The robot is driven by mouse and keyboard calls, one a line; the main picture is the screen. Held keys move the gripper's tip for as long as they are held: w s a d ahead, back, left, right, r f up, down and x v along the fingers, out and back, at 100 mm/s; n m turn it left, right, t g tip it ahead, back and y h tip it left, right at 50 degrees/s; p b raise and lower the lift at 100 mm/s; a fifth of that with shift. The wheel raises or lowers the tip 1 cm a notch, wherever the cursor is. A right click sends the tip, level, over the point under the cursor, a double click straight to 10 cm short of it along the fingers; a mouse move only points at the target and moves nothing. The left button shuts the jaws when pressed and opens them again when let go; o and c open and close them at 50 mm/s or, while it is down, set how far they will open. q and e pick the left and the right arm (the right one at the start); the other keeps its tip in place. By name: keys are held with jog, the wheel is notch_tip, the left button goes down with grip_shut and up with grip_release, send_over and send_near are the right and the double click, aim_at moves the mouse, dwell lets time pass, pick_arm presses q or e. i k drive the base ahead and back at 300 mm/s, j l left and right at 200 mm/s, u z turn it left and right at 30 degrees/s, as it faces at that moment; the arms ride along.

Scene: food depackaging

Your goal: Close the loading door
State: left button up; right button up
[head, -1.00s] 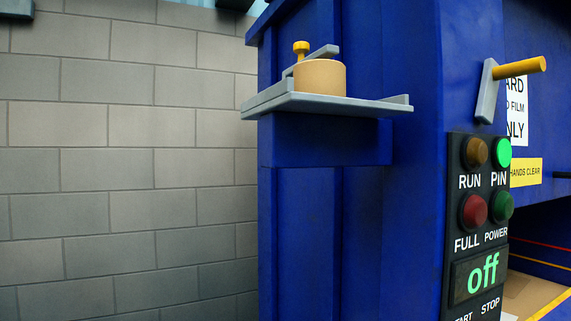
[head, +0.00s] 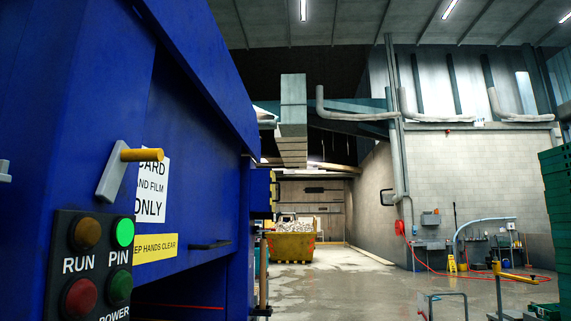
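A blue baler-like machine (head: 70,120) fills the left side. Its front panel (head: 195,185) carries a white sign (head: 151,190), a yellow "keep hands clear" label (head: 155,246) and a dark bar handle (head: 209,244) near its lower edge. I take this panel for the loading door. Below it a dark opening (head: 185,293) shows, with a red line inside. A grey lever with a yellow grip (head: 141,155) sticks out beside the sign. The control box (head: 92,265) has a lit green PIN lamp. Neither of my grippers is in view.
Wet concrete floor (head: 330,285) lies open to the right of the machine. A yellow skip (head: 290,246) stands farther back. A sink area with a red hose (head: 399,228) is at the right wall. Green stacked crates (head: 556,190) stand at the right edge.

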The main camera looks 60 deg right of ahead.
aim_at(187, 209)
jog(key=z, duration=1.55)
jog(key=i+l, duration=0.25)
jog(key=i+u, duration=0.05)
